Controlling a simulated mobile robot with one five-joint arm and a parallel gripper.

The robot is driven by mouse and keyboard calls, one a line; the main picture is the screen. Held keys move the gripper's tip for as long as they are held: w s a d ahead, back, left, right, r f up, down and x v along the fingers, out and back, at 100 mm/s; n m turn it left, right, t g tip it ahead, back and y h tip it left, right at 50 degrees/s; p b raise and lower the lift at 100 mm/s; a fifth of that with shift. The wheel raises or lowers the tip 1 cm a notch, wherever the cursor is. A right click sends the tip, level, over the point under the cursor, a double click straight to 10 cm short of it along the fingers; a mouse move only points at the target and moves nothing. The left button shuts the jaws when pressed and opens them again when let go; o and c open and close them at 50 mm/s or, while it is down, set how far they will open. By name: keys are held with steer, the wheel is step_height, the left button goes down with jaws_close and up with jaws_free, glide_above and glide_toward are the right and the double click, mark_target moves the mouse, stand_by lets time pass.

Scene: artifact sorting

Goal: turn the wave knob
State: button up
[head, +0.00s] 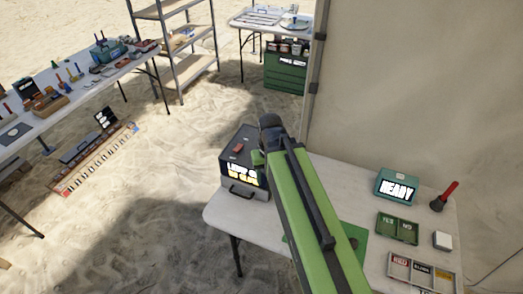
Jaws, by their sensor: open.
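A dark grey box (232,170) with a lit screen stands at the left end of the near white table. Its text is partly covered by my arm, and the first line seems to read "LIGHT". A small red piece (239,147) and small dark dots show on its top. I cannot make out which part is the wave knob. My green arm reaches up from the bottom, and its dark far joint is just right of the box in the picture. My gripper's fingers do not show; the arm seems to hide them.
The near table (330,171) also holds a teal "READY" box (396,186), a red-handled tool (444,196), a green two-part tray (397,229), a white block (442,240) and a labelled sorting tray (421,272). A tent wall (420,90) stands behind. Open sand (180,150) lies left.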

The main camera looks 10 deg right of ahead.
steer(key=w+r+m+p, duration=0.3)
steer(key=w+r+p, duration=1.1)
steer(key=r, duration=0.2)
steer(key=f+b, duration=1.7)
steer(key=f, duration=0.1)
steer(key=shift+w+d+f+b, duration=0.1)
steer(key=shift+d+b, duration=0.3)
